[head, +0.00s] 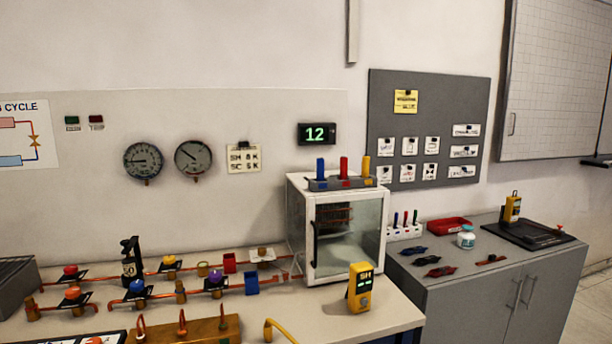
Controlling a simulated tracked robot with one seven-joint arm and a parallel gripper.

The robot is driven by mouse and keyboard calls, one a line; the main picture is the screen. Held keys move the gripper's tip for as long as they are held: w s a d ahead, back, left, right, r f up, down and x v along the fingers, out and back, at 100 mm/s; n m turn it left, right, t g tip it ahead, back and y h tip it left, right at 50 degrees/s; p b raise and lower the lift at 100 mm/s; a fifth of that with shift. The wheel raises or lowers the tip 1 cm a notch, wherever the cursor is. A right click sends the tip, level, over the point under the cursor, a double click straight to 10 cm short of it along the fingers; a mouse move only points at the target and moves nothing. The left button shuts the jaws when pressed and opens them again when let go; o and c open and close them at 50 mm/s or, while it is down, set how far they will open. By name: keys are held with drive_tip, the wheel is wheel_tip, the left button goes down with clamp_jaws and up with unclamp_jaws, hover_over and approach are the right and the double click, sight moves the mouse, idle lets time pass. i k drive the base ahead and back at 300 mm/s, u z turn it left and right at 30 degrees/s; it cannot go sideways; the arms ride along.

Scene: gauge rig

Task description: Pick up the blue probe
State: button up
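The blue probe (320,167) stands upright at the left end of a dark rack (318,185). A red probe (343,165) and a yellow probe (366,166) stand to its right in the same rack. The lower end of the blue probe is hidden in the rack. The rack sits on top of a white cabinet with a glass front (301,215), which stands on the bench. My gripper is not in view.
A yellow handheld meter (360,288) stands in front of the cabinet. Copper pipes with coloured valve knobs (137,287) run along the bench to the left. A digital display (317,134) hangs behind the rack. A grey side cabinet (470,285) holds a red tray (449,225).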

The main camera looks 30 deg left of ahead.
sight(320, 162)
drive_tip(key=u, duration=0.5)
drive_tip(key=i, duration=1.05)
drive_tip(key=u, duration=0.8)
drive_tip(key=k, duration=0.9)
drive_tip(key=u, duration=0.2)
drive_tip(key=i, duration=0.9)
drive_tip(key=z, duration=0.1)
